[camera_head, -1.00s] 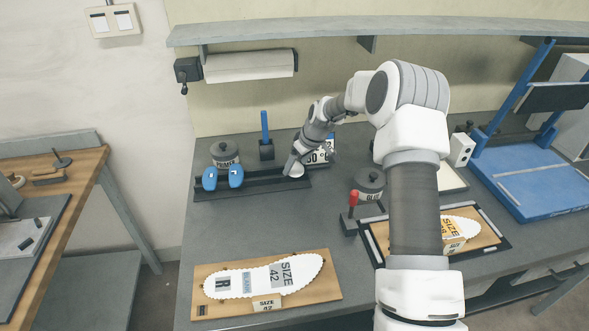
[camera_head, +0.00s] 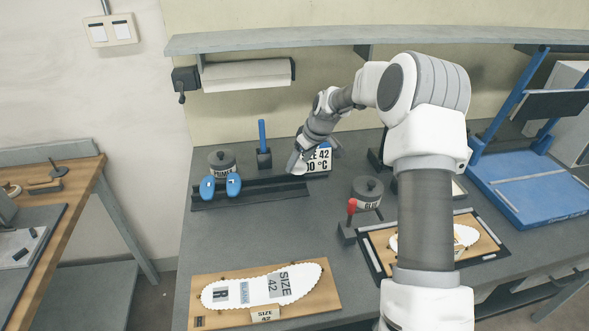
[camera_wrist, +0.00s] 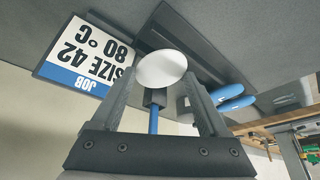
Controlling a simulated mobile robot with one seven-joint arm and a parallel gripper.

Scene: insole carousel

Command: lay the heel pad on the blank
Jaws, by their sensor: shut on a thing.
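The heel pad, a white oval disc (camera_wrist: 161,68), sits between the fingertips of my gripper (camera_wrist: 160,80) in the wrist view. My gripper (camera_head: 298,166) is shut on it, at the right end of the black rack and next to the job sign in the head view. A white insole blank (camera_head: 265,288) with serrated edges, grey "SIZE 42" and blue labels lies on a wooden board (camera_head: 325,305) at the front. My gripper is far behind that blank and apart from it. Another white insole (camera_head: 465,236) lies in a black frame at right, partly hidden by my arm.
The black rack (camera_head: 265,188) holds two blue pads (camera_head: 233,184). The job sign (camera_head: 318,160) reads size 42, 80 °C. A primer pot (camera_head: 222,163), a glue pot (camera_head: 367,190) and a red-handled tool (camera_head: 351,210) stand nearby. Bare grey bench lies between rack and board.

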